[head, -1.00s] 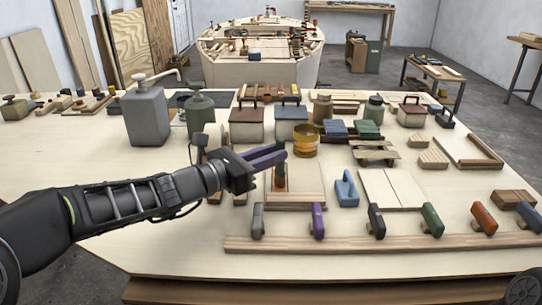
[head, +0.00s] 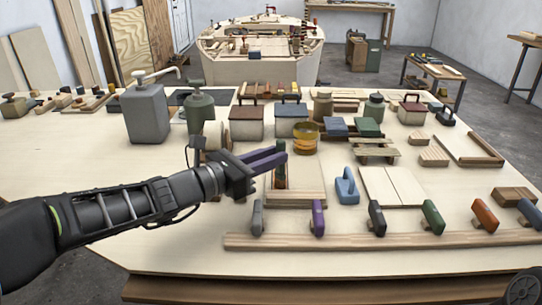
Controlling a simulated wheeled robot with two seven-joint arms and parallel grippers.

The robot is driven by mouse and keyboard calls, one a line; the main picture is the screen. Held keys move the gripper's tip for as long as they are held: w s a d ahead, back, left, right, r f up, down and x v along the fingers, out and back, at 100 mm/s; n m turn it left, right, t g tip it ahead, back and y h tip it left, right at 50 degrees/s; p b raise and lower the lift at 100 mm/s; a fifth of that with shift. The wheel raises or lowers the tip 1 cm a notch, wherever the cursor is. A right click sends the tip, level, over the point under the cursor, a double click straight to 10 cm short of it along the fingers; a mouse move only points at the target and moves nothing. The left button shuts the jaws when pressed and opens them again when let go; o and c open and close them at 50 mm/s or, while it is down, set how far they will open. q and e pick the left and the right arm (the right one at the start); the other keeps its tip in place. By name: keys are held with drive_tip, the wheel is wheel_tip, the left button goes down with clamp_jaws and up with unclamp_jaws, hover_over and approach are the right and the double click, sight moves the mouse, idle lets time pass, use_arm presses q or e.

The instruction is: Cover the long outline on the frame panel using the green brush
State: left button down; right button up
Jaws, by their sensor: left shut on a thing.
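My left gripper (head: 280,152) is over the left part of a pale panel with a raised wooden border (head: 310,197). It is shut on a small upright tool with a dark green upper part and a brownish lower part (head: 280,175), seemingly the green brush. The tool's lower end is at or just above the panel; I cannot tell whether it touches. The long outline is not clear, as the gripper and tool cover part of the panel. A separate green-handled tool (head: 432,216) stands in the front row. My right gripper is not in view.
A blue-handled tool (head: 346,187) stands right of the panel, beside a plain pale panel (head: 391,187). A wooden strip (head: 360,240) runs along the front. An amber jar (head: 305,139), a grey pump can (head: 147,113) and a green can (head: 199,114) stand behind.

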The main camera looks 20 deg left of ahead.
use_arm(q)
drive_tip(key=shift+w+a, duration=0.25)
drive_tip(key=shift+w, duration=0.8)
drive_tip(key=shift+s, duration=0.1)
drive_tip(key=shift+s+d, duration=0.25)
drive_tip(key=shift+s, duration=0.7)
drive_tip(key=shift+w+a, duration=0.25)
drive_tip(key=shift+w, duration=0.8)
drive_tip(key=shift+r, duration=0.1)
wheel_tip(320, 180, up, 6)
drive_tip(key=p, duration=0.4)
drive_tip(key=shift+p, duration=0.3)
